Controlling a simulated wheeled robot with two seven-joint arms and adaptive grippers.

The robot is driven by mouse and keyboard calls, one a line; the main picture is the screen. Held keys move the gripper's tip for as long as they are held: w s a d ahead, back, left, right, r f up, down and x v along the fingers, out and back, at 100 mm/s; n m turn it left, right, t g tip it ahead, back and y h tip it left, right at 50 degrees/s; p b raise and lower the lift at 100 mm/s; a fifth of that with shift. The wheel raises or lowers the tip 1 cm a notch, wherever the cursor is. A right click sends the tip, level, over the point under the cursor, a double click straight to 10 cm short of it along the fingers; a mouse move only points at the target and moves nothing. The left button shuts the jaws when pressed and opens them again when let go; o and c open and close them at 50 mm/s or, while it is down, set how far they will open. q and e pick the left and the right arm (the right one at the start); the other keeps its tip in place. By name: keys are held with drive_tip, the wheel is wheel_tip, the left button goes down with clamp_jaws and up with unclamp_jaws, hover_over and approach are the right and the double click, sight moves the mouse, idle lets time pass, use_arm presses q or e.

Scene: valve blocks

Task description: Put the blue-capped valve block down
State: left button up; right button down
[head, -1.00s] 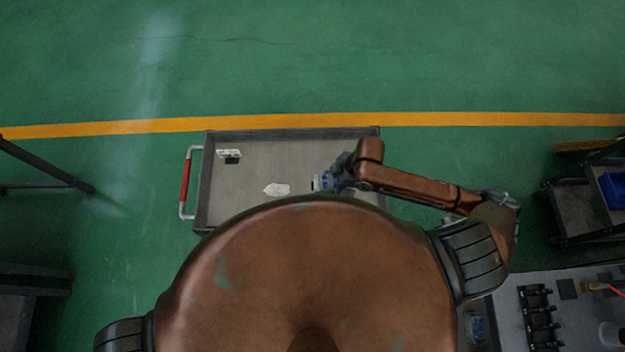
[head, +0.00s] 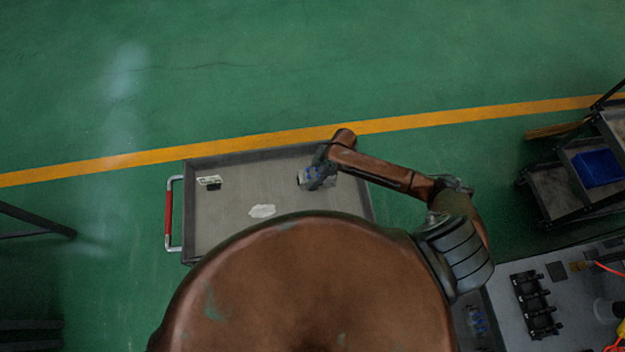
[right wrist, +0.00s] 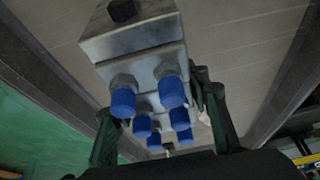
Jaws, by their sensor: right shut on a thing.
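The blue-capped valve block (head: 304,178) is a silvery metal block, seen over the grey cart tray (head: 228,226) toward its far right part. My right gripper (head: 322,170) is shut on it. In the right wrist view the block (right wrist: 140,42) sits between the two dark fingers of the gripper (right wrist: 158,108), with several blue caps facing the camera and a dark fitting at its far end. Whether its underside touches the tray cannot be told. My left gripper is not in view.
A white label with a small black item (head: 211,184) and a pale flat patch (head: 262,211) lie on the tray. The cart has a red handle (head: 168,214). A bench (head: 500,290) with a black rack (head: 536,304) is lower right; shelves with a blue bin (head: 597,168) stand right.

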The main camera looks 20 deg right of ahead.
sight(317, 176)
drive_tip(key=shift+w+f, duration=0.15)
drive_tip(key=shift+f, duration=0.6)
drive_tip(key=shift+w+f, duration=0.1)
drive_tip(key=shift+f, duration=0.6)
drive_tip(key=shift+f, duration=0.1)
drive_tip(key=c, duration=1.1)
unclamp_jaws()
drive_tip(key=shift+s+f, duration=0.15)
drive_tip(key=shift+d, duration=0.1)
drive_tip(key=v, duration=1.2)
drive_tip(key=shift+s, duration=0.1)
